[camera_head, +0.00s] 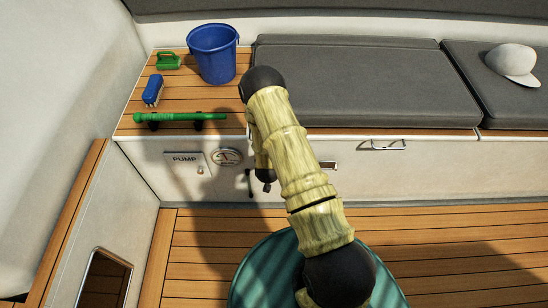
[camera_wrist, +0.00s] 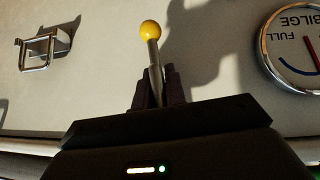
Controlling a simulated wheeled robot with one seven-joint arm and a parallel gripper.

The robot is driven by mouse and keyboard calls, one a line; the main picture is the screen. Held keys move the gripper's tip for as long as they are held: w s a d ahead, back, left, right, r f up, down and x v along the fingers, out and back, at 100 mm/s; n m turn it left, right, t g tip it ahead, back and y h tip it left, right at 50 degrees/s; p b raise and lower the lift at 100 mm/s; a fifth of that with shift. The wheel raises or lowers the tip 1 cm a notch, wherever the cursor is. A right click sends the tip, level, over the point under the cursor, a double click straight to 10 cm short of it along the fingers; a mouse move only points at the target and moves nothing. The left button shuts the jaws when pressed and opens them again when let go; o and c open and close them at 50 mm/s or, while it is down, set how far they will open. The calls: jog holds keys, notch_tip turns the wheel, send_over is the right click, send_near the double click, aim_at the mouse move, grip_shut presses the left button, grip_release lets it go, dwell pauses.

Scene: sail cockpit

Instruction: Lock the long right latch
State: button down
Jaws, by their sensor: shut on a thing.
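A lever with a yellow ball knob (camera_wrist: 150,30) and a metal rod stands out in the wrist view. My gripper (camera_wrist: 155,88) is shut on the rod, below the ball. In the head view my arm hides the lever and most of my gripper (camera_head: 265,180), which is at the white locker front. A long metal latch handle (camera_head: 388,146) is on the locker front to the right, under the cushions. A small metal latch (camera_head: 328,165) sits just right of my arm; a metal loop fitting (camera_wrist: 37,48) shows in the wrist view. I cannot tell whether either is locked.
A bilge gauge (camera_head: 226,156) and a pump panel (camera_head: 185,160) are left of my gripper; the gauge also shows in the wrist view (camera_wrist: 292,48). A blue bucket (camera_head: 213,52), brush (camera_head: 153,90) and green tube (camera_head: 180,117) are on the bench. A green round table (camera_head: 262,275) is in front.

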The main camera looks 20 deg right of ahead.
jog(key=shift+s+a+m+y, duration=0.15)
jog(key=shift+m+y, duration=0.15)
jog(key=shift+y, duration=0.2)
jog(key=shift+f, duration=0.1)
jog(key=c, duration=1.5)
grip_release()
jog(key=shift+s+a+r, duration=0.1)
jog(key=shift+s+r, duration=0.15)
jog(key=shift+r, duration=0.3)
jog(key=p+v, duration=0.1)
jog(key=v, duration=0.7)
jog(key=p+v, duration=0.2)
jog(key=v, duration=0.6)
jog(key=shift+s+f, duration=0.15)
jog(key=shift+s, duration=0.15)
